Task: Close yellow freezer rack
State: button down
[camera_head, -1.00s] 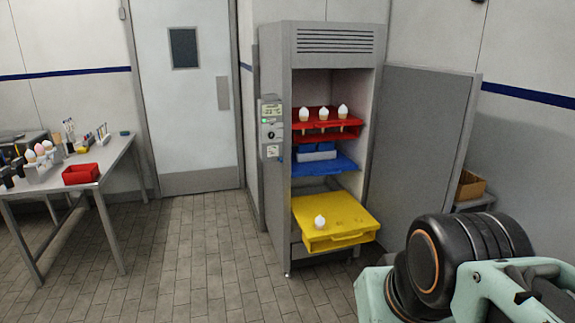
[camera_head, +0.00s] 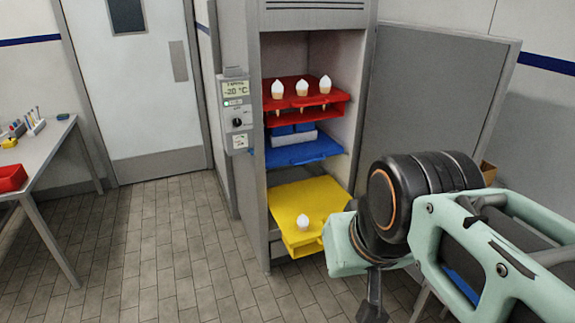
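The yellow rack (camera_head: 292,199) is the lowest rack in the grey freezer (camera_head: 317,16) and sticks out past its front. My arm reaches in from the right and covers the rack's front right corner in the picture. Part of my gripper (camera_head: 373,308) shows as a dark piece at the bottom, below my arm's wrist and to the right of the rack. Its fingertips are not clearly visible. I cannot tell whether it touches the rack.
A red rack (camera_head: 322,100) with 3 cones and a blue rack (camera_head: 316,150) sit above. The freezer door (camera_head: 430,110) stands open on the right. A table with a red bin (camera_head: 10,178) is at the left. The floor in front is clear.

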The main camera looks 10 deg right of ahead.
aim_at(317, 199)
jog(key=i, duration=1.2)
